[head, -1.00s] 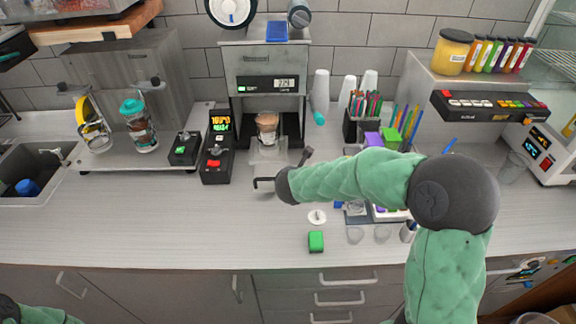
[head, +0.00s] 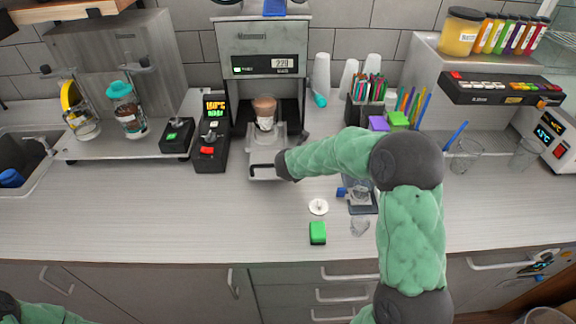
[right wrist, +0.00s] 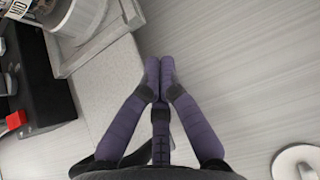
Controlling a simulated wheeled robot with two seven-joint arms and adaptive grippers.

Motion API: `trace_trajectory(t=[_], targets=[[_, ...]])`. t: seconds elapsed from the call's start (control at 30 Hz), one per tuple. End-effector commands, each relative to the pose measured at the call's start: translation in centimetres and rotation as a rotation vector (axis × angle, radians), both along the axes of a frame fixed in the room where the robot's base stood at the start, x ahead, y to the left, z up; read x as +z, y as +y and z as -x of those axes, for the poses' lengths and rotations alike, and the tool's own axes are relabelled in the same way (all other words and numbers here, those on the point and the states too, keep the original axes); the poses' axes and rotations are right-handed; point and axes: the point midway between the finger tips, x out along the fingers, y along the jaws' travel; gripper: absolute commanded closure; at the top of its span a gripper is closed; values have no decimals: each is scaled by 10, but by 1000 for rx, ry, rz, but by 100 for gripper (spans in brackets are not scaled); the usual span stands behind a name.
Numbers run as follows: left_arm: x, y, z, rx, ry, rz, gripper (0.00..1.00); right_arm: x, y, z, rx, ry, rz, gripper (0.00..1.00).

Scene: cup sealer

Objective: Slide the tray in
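The sealer's tray (head: 266,134) sticks out of the front of the cup sealer (head: 262,52) in the head view. It has a pale frame with a front handle (head: 262,172) and holds a cup (head: 264,112) with brown contents. My right wrist is beside the handle in the head view; the arm partly hides the fingers there. In the right wrist view my right gripper (right wrist: 160,66) has its fingertips together with nothing seen between them. The tray (right wrist: 105,30) and cup (right wrist: 80,18) show at upper left, close to the fingers. Contact is unclear. My left gripper is out of view.
A black control box (head: 211,142) with a red button stands left of the tray. A white round lid (head: 318,206) and a green block (head: 317,232) lie in front. Pens and stacked cups stand to the right. The front left counter is clear.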

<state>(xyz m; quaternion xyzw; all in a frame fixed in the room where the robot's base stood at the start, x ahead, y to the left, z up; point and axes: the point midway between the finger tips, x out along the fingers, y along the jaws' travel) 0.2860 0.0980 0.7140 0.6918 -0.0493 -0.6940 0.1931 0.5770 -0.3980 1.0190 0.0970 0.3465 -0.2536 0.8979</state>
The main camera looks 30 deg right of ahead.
Motion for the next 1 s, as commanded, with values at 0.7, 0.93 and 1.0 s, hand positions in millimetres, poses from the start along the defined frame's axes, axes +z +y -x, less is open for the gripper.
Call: trace_trajectory(t=[0.7,0.93,1.0], targets=[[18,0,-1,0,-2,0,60,5,-17,-28,0,-3,0,100],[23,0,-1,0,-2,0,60,6,-21,-35,-1,-2,0,100],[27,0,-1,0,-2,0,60,6,-26,-42,0,-2,0,100]])
